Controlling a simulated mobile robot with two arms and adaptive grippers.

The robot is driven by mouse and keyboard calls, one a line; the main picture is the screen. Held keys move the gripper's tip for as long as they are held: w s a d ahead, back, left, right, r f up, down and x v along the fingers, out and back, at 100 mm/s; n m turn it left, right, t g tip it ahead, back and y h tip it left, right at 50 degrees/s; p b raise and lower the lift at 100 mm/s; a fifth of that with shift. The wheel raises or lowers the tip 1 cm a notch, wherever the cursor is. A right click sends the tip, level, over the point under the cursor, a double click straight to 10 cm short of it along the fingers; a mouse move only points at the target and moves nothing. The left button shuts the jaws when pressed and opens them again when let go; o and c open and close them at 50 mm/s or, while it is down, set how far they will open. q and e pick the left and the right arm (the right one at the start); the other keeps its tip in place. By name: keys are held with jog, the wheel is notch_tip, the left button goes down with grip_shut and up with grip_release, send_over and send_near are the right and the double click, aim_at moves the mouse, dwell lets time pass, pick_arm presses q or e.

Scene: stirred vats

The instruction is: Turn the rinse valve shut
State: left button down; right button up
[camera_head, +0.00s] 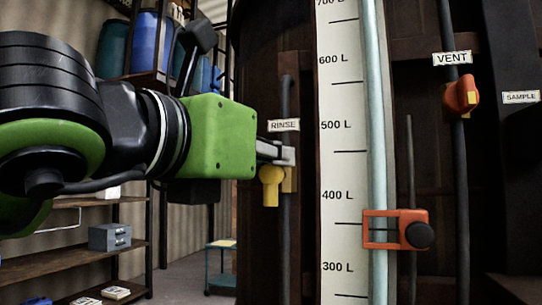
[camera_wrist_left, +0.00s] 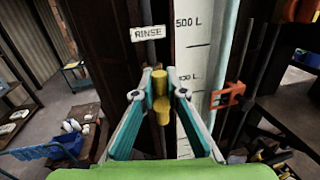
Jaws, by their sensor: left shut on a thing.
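The rinse valve has a yellow handle (camera_head: 271,185) under the RINSE label (camera_head: 284,125), on a thin dark vertical pipe (camera_head: 286,240). The handle's visible part hangs downward, roughly along the pipe. My left gripper (camera_head: 282,153) reaches in from the left at the valve, just above that visible part. In the left wrist view its two fingertips (camera_wrist_left: 160,84) stand on either side of the yellow handle (camera_wrist_left: 162,110), shut on it. The fingers hide part of the handle and the valve body. My right gripper is not in view.
Right of the valve stand a white litre scale (camera_head: 341,170), a pale sight tube (camera_head: 378,120) and an orange clamp (camera_head: 382,230) with a black knob. An orange vent valve (camera_head: 461,96) is further right. Shelves with blue drums (camera_head: 150,45) stand behind at left.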

pick_arm(q)
jog(key=m+b, duration=0.1)
jog(key=m, duration=0.1)
jog(key=shift+s+d+m+g+b, duration=0.1)
jog(key=shift+d+m+g+b, duration=0.15)
jog(key=shift+m+g+b, duration=0.1)
jog(key=m+y, duration=0.1)
jog(key=m, duration=0.3)
jog(key=d+f+m+y+b, duration=0.1)
jog(key=m, duration=0.3)
jog(key=f+m+y, duration=0.1)
jog(key=m+y, duration=0.1)
jog(key=m, duration=0.2)
jog(key=shift+s+d+f+m, duration=0.1)
jog(key=shift+s+d+m, duration=0.15)
jog(key=shift+d+m, duration=0.1)
jog(key=shift+f, duration=0.1)
dwell(0.4)
jog(key=c, duration=2)
grip_release()
jog(key=shift+c, duration=0.2)
